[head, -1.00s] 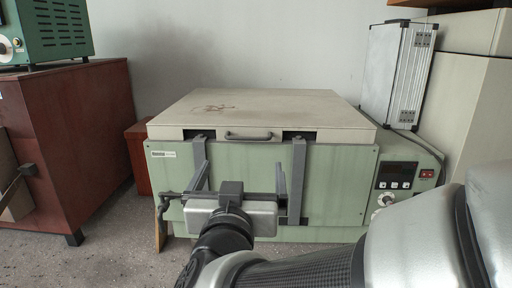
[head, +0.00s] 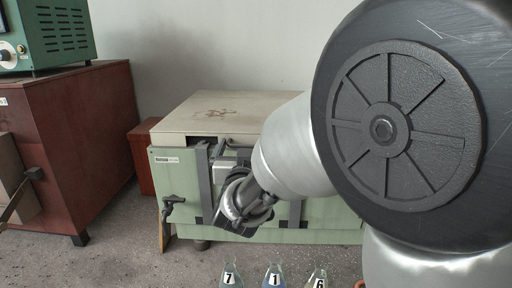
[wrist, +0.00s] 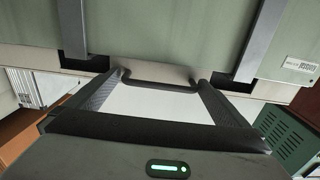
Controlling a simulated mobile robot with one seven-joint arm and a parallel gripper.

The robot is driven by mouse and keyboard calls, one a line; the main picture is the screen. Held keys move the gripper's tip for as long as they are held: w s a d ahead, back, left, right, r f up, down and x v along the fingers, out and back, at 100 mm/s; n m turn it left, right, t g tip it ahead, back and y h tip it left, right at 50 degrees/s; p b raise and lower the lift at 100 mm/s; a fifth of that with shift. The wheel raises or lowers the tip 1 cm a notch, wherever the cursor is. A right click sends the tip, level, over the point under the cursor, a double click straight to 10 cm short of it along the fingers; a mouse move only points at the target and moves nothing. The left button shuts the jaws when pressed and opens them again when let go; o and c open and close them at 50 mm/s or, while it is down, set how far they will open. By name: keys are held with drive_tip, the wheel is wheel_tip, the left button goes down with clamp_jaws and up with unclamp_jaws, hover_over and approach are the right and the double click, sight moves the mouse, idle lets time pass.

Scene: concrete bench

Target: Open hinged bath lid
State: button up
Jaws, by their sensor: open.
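The bath is a pale green box whose front panel (head: 177,190) faces me. Its cream lid (head: 205,112) lies flat and closed on top, with a reddish stain. The lid's dark bar handle (wrist: 160,85) is on its front edge; in the head view it is largely hidden by my arm. My gripper (wrist: 160,79) is open, its two fingers reaching toward the lid edge, one near each end of the handle. I cannot tell whether they touch it. In the head view my gripper (head: 231,148) is at the front lid edge, partly hidden.
Grey upright brackets (head: 203,188) run down the bath front. Flasks labelled 7 (head: 230,278), 1 (head: 273,277) and 6 (head: 317,279) stand at the bottom edge. A red-brown cabinet (head: 70,140) with a green device (head: 50,35) stands left. My arm hides the right side.

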drive_tip(key=shift+w, duration=0.3)
